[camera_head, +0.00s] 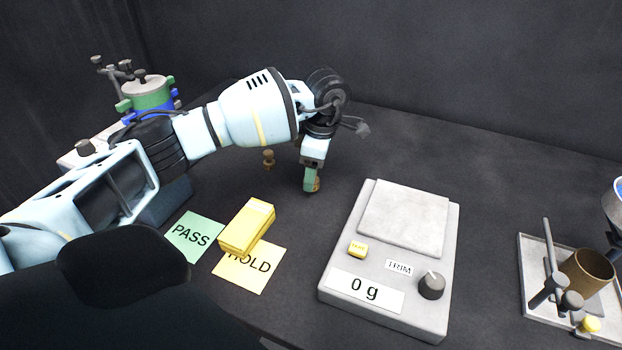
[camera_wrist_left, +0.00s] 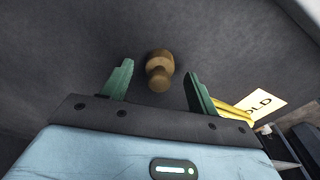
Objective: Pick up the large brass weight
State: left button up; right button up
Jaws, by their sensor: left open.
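My left gripper (camera_head: 312,186) points down at the dark table left of the scale, with its green fingers apart. In the left wrist view, a knobbed brass weight (camera_wrist_left: 160,68) lies between the two open fingers of the gripper (camera_wrist_left: 158,85), with gaps on both sides. In the head view only a sliver of brass (camera_head: 316,185) shows at the fingertip, and the rest is hidden. My right gripper is not in view.
The scale (camera_head: 404,220) reads 0 g and its pan is empty. A yellow block (camera_head: 246,226) overlaps the HOLD card (camera_head: 262,272), beside the PASS card (camera_head: 194,237). A tray with a brown cup (camera_head: 586,272) stands at right. A green and blue device (camera_head: 149,95) stands at back left.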

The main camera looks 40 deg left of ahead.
pick_arm(q)
jog(key=shift+a+f, duration=0.15)
jog(key=shift+f, duration=0.65)
jog(key=c, duration=1.2)
jog(key=shift+r, duration=0.15)
jog(key=shift+r, duration=0.7)
jog(key=shift+s+d+r, duration=0.1)
jog(key=shift+r, duration=0.4)
jog(key=shift+s+d+r, duration=0.1)
jog(key=shift+r, duration=0.35)
jog(key=s+d, duration=0.3)
jog(key=s, duration=0.1)
jog(key=s+d+r, duration=0.1)
jog(key=s+d, duration=0.2)
jog(key=s, duration=0.1)
jog(key=s+d, duration=0.3)
jog(key=s, duration=0.1)
jog(key=shift+s+d+r+b, duration=0.15)
jog(key=shift+s+r+b, duration=0.05)
jog(key=shift+s+b, duration=0.1)
